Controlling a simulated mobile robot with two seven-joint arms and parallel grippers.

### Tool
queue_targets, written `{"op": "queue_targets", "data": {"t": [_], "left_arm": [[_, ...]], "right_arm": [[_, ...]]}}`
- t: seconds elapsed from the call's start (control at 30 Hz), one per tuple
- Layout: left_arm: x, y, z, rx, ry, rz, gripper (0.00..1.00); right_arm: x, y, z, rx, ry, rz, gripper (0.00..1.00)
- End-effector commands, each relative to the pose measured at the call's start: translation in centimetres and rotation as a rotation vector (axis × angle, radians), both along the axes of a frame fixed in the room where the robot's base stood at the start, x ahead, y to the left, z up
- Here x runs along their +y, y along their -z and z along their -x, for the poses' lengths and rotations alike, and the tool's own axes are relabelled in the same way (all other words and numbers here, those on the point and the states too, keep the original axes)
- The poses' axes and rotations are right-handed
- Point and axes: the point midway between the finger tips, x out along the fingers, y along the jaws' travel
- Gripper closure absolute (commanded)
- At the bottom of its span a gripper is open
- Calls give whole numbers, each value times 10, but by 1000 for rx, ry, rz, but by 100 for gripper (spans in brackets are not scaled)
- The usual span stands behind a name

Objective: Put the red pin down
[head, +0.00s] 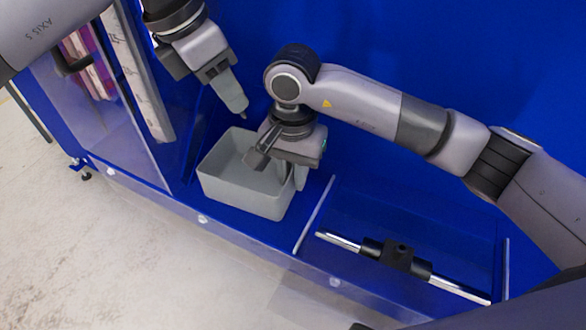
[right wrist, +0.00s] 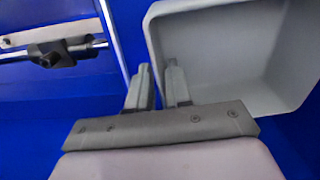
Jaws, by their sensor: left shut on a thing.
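My left gripper (head: 240,108) points down above and behind the grey bin (head: 222,191). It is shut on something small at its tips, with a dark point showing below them. No red shows there, and I cannot see a red pin in either view. My right gripper (head: 296,178) is at the bin's right wall. In the right wrist view its two fingers (right wrist: 157,72) stand a little apart, with nothing held between them that I can see. One finger appears outside the bin wall (right wrist: 160,50) and one inside; whether they touch it I cannot tell.
The bin stands on a blue surface. To its right, a metal rod with a black block (head: 398,257) lies in a blue bay behind a thin divider (head: 315,213). A clear panel (head: 110,120) stands at the left. The bin's visible inside looks empty.

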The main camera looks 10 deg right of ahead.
Motion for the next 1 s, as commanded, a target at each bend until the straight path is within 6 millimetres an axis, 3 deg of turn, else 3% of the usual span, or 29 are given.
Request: {"op": "queue_targets", "data": {"t": [0.37,0.8,1.0], "left_arm": [[0,7,1,14,-53,-34,100],[18,49,1,202,-544,-248,100],[22,78,2,239,-609,-270,100]], "right_arm": [[0,-1,0,-1,0,-1,100],[0,-1,0,-1,0,-1,100],[0,-1,0,-1,0,-1,100]]}}
